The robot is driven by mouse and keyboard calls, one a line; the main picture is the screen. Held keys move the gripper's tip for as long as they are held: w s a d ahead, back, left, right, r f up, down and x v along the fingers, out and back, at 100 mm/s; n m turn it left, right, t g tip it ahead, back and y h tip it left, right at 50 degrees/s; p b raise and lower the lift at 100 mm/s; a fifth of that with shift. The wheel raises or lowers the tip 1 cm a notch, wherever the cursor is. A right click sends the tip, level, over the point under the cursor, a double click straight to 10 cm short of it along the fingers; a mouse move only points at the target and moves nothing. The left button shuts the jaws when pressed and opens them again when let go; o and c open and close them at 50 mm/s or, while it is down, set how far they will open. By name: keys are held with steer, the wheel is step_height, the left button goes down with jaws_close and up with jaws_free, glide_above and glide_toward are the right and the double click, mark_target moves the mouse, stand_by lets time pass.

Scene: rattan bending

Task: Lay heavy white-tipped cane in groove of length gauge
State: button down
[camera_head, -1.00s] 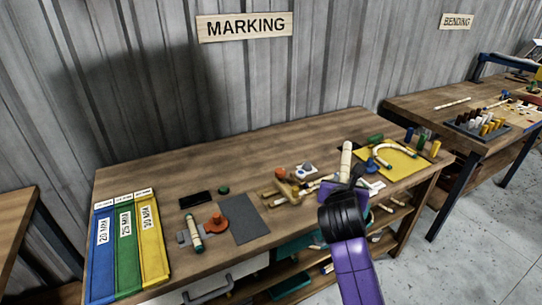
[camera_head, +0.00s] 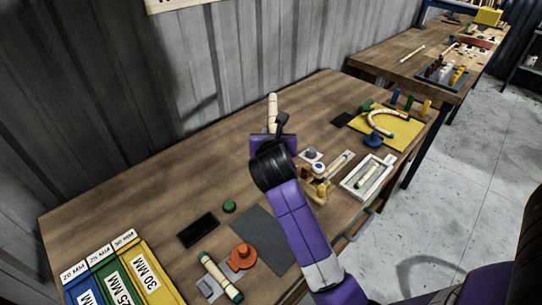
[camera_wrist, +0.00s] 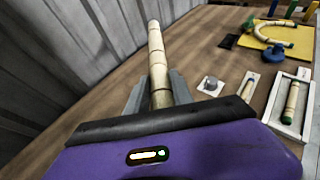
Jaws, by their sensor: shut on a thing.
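A thick pale cane (camera_head: 272,112) with dark node rings stands up from my gripper (camera_head: 276,132). In the wrist view the cane (camera_wrist: 156,60) is clasped between the two grey fingers of my gripper (camera_wrist: 160,98), its far end pointing away over the table. Its upper tip looks pale; its lower end is hidden by the gripper. I cannot tell for sure which fixture is the length gauge. A narrow pale holder with a groove (camera_head: 337,166) lies right of my arm, beside a white-framed tray (camera_head: 349,185) holding a green-tipped cane (camera_head: 368,177).
A yellow board (camera_head: 400,132) with a bent cane and coloured pegs is at the right end. Near the front left lie an orange knob (camera_head: 243,256), a green-ended cane (camera_head: 220,276), a dark grey mat (camera_head: 262,240) and a black block (camera_head: 198,230). The table's back left is clear.

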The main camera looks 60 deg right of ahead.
step_height(320, 180, down, 20)
steer(key=shift+r+b, duration=0.25)
steer(key=shift+b, duration=0.55)
steer(key=shift+f, duration=0.2)
steer(key=c, duration=1.4)
jaws_free()
